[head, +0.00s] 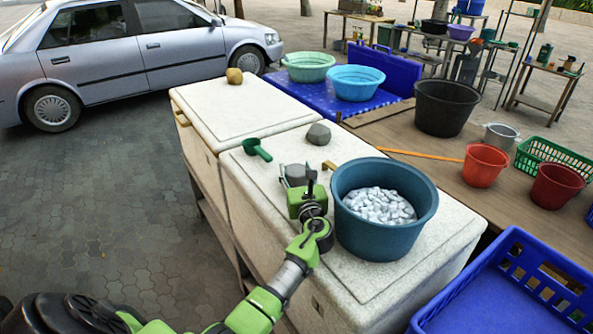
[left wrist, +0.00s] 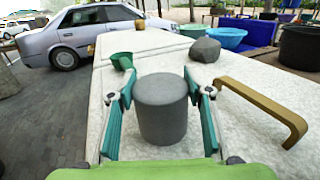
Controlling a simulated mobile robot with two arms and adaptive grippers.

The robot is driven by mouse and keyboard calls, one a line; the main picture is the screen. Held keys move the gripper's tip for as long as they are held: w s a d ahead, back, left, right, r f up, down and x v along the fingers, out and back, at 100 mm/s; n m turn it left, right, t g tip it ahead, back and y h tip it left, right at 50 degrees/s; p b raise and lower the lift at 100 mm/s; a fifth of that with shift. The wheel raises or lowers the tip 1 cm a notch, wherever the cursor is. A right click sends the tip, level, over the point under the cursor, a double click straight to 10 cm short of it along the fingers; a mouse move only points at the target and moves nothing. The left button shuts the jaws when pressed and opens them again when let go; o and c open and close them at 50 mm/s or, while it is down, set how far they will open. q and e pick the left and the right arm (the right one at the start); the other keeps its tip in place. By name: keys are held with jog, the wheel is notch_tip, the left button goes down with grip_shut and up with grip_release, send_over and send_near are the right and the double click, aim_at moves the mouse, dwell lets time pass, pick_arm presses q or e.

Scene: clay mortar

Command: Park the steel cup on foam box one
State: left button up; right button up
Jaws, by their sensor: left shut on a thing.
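A plain grey cylinder, the likely steel cup (head: 296,173), is upright between the fingers of my left gripper (head: 300,184). In the left wrist view the cup (left wrist: 163,112) fills the gap between the teal fingers of the gripper (left wrist: 162,100), which is shut on it. It is over the nearer white foam box (head: 238,182); I cannot tell whether it touches the lid. A second white foam box (head: 250,106) stands behind. No label shows which is box one. My right gripper is not in view.
A teal basin of ice-like lumps (head: 398,176) stands right of the gripper. A grey stone (head: 318,135), green scoop (head: 257,149) and tan handle (left wrist: 262,100) are close by. A yellowish lump (head: 235,76) sits on the far box, whose lid is mostly clear.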

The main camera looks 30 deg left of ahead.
pick_arm(q)
jog(key=shift+f, duration=0.1)
jog(key=o, duration=1.1)
jog(key=shift+f, duration=0.1)
jog(key=shift+r, duration=0.2)
jog(key=b+v, duration=0.1)
jog(key=v, duration=1.1)
jog(key=shift+r+b, duration=0.1)
jog(key=shift+b, duration=0.3)
jog(key=shift+s, duration=0.1)
